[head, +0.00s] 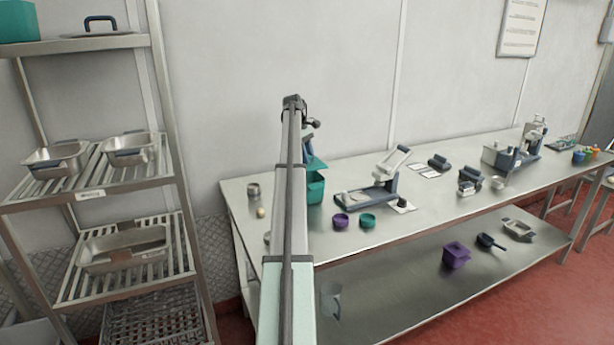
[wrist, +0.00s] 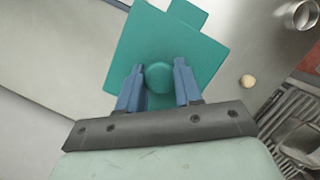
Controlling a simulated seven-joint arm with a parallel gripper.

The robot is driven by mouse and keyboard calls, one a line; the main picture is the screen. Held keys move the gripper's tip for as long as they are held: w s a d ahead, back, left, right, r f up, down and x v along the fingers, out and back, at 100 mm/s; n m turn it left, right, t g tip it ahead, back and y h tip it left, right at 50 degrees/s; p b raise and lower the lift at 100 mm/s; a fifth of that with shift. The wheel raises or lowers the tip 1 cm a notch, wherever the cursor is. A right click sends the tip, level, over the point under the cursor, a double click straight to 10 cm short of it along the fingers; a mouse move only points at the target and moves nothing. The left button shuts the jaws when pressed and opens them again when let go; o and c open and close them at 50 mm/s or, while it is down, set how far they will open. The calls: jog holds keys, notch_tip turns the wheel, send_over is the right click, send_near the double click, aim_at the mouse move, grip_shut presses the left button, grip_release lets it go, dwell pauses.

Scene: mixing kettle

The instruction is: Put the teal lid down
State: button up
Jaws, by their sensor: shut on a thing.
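My gripper (wrist: 158,72) is shut on the round knob of the square teal lid (wrist: 165,38) in the wrist view. The lid (head: 317,163) also shows in the head view, just right of my arm, with my gripper (head: 308,154) above it. A teal container (head: 316,190) stands on the steel table right below the lid. My arm hides the left parts of both. In the wrist view a teal corner (wrist: 188,12) of the container sticks out beyond the lid's edge, turned relative to it. I cannot tell whether lid and container touch.
On the table (head: 440,205), a small metal cup (head: 253,190) and a pale round object (head: 260,212) stand left of my arm. A purple bowl (head: 341,220), a teal bowl (head: 367,221) and a press-like device (head: 378,185) stand right. The table front beyond the bowls is clear.

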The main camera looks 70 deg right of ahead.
jog(key=shift+w+a, duration=0.1)
jog(key=shift+w, duration=0.15)
jog(key=s+a+f+n, duration=0.1)
jog(key=a+n, duration=0.2)
jog(key=a, duration=0.3)
jog(key=s+a+f+n+h, duration=0.1)
jog(key=s+a+n, duration=0.1)
jog(key=a, duration=0.3)
jog(key=s+a+f+n+h, duration=0.1)
jog(key=s+a+f+n, duration=0.1)
jog(key=a+n, duration=0.2)
jog(key=a, duration=0.2)
jog(key=shift+s+a+t, duration=0.25)
jog(key=shift+a+t, duration=0.05)
jog(key=shift+a, duration=0.05)
jog(key=shift+f, duration=0.1)
jog(key=shift+f, duration=5)
jog(key=shift+f, duration=0.15)
jog(key=o, duration=1)
